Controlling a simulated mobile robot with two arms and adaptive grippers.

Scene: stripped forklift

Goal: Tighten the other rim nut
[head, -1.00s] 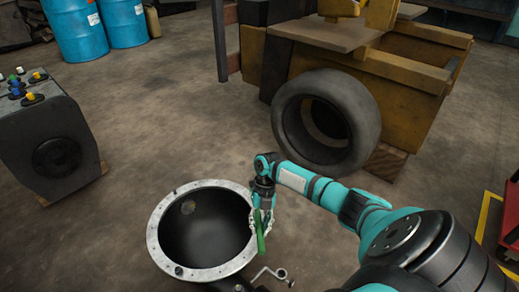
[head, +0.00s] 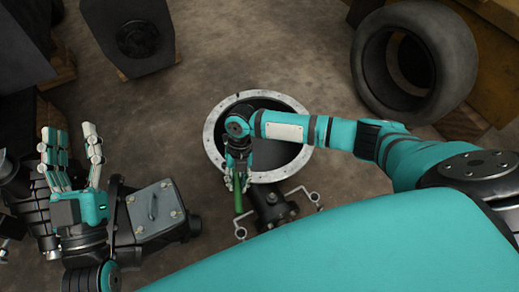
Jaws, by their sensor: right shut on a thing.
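The round metal rim (head: 214,150) with bolt holes lies around a dark, open housing in the middle of the head view. My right gripper (head: 238,180) is over the rim's near left edge, shut on a green-handled tool (head: 238,201). The tool's far end is hidden by the gripper. My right arm crosses the rim and hides part of it. I cannot make out any rim nut clearly. My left gripper (head: 74,160) is at the far left, fingers apart and empty, well away from the rim.
A valve-like fitting with crank handles (head: 272,208) sticks out on the near side of the housing. A grey bolted box (head: 154,213) stands beside my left gripper. A large tyre (head: 415,62) is at the upper right, and a dark block (head: 130,40) at the upper left. Floor between them is clear.

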